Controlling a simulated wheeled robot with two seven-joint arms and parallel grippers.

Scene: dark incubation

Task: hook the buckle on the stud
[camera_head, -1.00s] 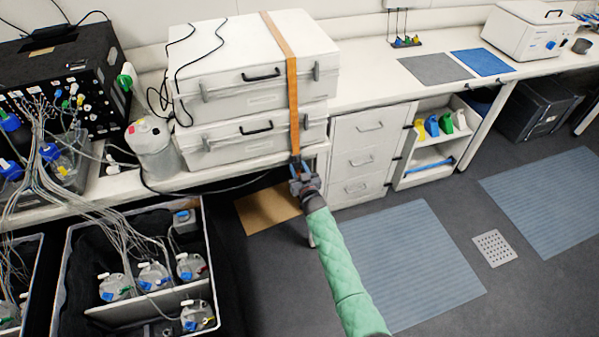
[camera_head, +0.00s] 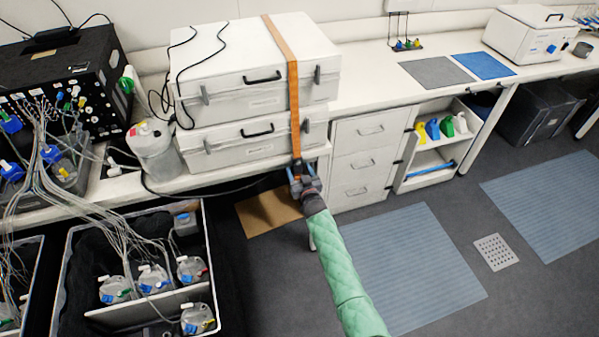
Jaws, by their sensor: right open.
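An orange-brown strap (camera_head: 293,85) runs over two stacked white cases and hangs down their front past the bench edge. My right gripper (camera_head: 299,170), on the arm with the green quilted sleeve, is at the strap's lower end, just below the bench edge. Its jaws are open around or beside the strap end; I cannot tell whether they touch it. The buckle and the stud are too small or hidden by the gripper to make out. My left gripper is not in view.
The upper case (camera_head: 250,75) rests on the lower case (camera_head: 240,140) on the bench. A white drawer unit (camera_head: 362,160) stands right of my gripper. A brown mat (camera_head: 265,212) lies on the floor below. A crate of bottles (camera_head: 215,255) stands at lower left.

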